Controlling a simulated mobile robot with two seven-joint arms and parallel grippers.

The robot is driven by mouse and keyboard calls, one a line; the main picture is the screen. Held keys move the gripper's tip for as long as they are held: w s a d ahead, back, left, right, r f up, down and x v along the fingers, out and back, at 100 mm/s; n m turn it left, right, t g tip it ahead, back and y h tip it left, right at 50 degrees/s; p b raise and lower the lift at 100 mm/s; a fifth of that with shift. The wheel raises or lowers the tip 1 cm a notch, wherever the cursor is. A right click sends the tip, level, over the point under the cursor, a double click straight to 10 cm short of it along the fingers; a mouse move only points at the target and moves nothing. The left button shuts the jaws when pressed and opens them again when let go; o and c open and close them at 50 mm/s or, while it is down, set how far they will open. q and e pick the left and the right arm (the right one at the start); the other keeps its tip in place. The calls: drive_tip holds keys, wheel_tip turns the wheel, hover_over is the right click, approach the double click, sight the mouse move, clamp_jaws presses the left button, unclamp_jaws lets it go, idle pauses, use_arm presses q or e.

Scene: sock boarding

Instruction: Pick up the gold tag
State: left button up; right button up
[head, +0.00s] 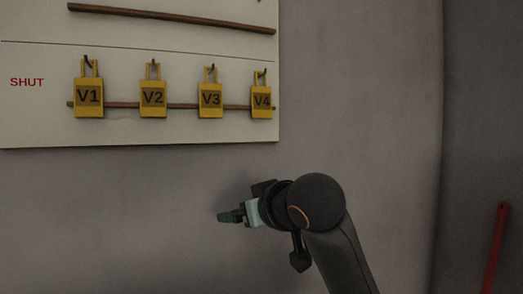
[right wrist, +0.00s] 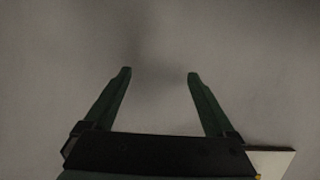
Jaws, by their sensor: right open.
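Gold-yellow tags marked V1 (head: 89,112), V2 (head: 153,111), V3 (head: 211,112) and V4 (head: 262,111) hang in a row from dark hooks on the white board in the head view. All look alike in colour, so I cannot tell which one is meant. My right gripper (head: 224,216) is below the board, apart from the tags, its fingers pointing left. In the right wrist view its green fingers (right wrist: 159,74) are spread, with nothing between them and plain grey wall behind. My left gripper is not in view.
The white board (head: 35,120) carries red SHUT lettering (head: 27,82) and a brown rod (head: 170,18) above the tags. Another brown rod (head: 123,105) runs along the tag row. A red bar (head: 495,245) stands at the far right. The grey wall below the board is bare.

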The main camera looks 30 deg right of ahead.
drive_tip(key=s+d+r+m+t, duration=0.15)
drive_tip(key=s+r, duration=0.25)
drive_tip(key=r, duration=0.9)
drive_tip(key=t+h, duration=0.1)
drive_tip(key=t, duration=0.1)
approach(262, 90)
drive_tip(key=shift+m, duration=0.35)
drive_tip(key=w+p, duration=0.4)
drive_tip(key=w, duration=0.3)
drive_tip(key=shift+w+d, duration=0.2)
drive_tip(key=shift+w, duration=0.15)
drive_tip(key=shift+w+f+p, duration=0.1)
drive_tip(key=shift+w+p, duration=0.2)
drive_tip(key=shift+w, duration=0.1)
clamp_jaws()
